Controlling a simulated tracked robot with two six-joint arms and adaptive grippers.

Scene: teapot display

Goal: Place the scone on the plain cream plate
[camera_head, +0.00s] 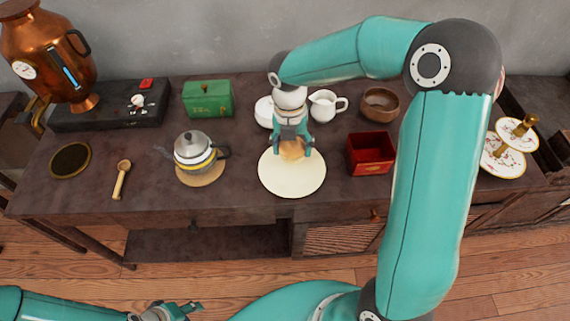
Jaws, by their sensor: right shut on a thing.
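The scone (292,150) is a small golden-brown lump over the back part of the plain cream plate (291,183). The plate is round and lies on the dark table, right of the teapot. My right gripper (292,153) points down and is shut on the scone. I cannot tell whether the scone touches the plate. My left gripper (183,311) is at the bottom edge, low in front of the table and away from these things. Its fingers are small, and I cannot tell whether they are open or shut.
A grey teapot (194,150) on a round mat stands left of the plate. A red box (370,153) is to the right, with a white jug (324,105) and brown bowl (381,103) behind. A green box (208,99), wooden spoon (121,180) and tiered stand (503,158) are farther out.

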